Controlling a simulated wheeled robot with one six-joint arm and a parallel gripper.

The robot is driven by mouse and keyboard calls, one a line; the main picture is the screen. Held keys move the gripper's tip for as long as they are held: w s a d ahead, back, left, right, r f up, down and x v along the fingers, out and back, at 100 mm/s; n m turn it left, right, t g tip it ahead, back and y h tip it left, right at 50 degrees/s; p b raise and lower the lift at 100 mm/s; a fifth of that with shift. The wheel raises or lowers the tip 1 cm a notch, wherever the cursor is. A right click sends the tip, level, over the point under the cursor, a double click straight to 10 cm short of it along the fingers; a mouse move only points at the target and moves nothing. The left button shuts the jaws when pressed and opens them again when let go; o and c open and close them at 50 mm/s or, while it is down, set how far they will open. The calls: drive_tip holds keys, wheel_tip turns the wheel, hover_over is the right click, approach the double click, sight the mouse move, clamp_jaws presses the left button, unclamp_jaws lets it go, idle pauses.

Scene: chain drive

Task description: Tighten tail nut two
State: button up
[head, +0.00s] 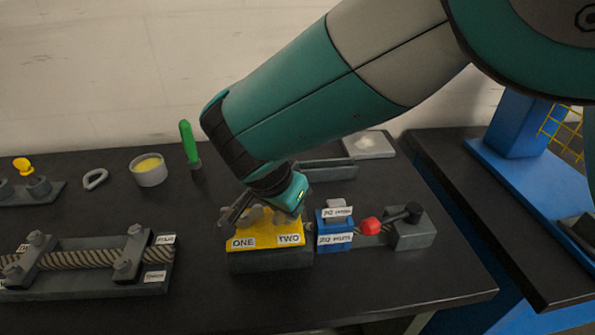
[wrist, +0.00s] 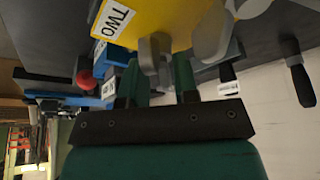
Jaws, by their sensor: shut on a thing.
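A yellow block (head: 265,236) labelled ONE and TWO stands on a dark base in the middle of the bench. It also shows in the wrist view (wrist: 172,20), with the TWO label at its left end. Grey nuts stick out from the block. My gripper (wrist: 167,78) is shut on one grey nut, tail nut two (wrist: 154,58), close to the TWO label. The nut sits at the block, between the green fingers. In the head view my wrist hangs over the block and hides much of the nuts and the fingertips.
Right of the block stand a blue labelled holder (head: 333,235), a red knob (head: 370,226) and a grey block with a black handle (head: 410,230). A rope-like piece on a grey frame (head: 85,260) lies left. A green-handled tool (head: 189,145) and a cup (head: 148,170) stand behind.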

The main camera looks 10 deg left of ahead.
drive_tip(key=m+h+b, duration=0.1)
drive_tip(key=m, duration=0.3)
drive_tip(key=shift+w+r+g, duration=0.1)
drive_tip(key=shift+w+g, duration=0.05)
drive_tip(key=shift+g, duration=0.15)
drive_tip(key=shift+m+g+h, duration=0.3)
drive_tip(key=shift+m, duration=0.6)
drive_tip(key=shift+m+g+b, duration=0.5)
drive_tip(key=shift+m+b, duration=0.15)
drive_tip(key=shift+m, duration=0.55)
idle(0.5)
drive_tip(key=o, duration=0.6)
drive_tip(key=shift+h, duration=0.3)
drive_tip(key=p+v, duration=1.3)
drive_tip(key=v, duration=0.4)
drive_tip(key=shift+r+p, duration=0.2)
drive_tip(key=shift+p, duration=0.15)
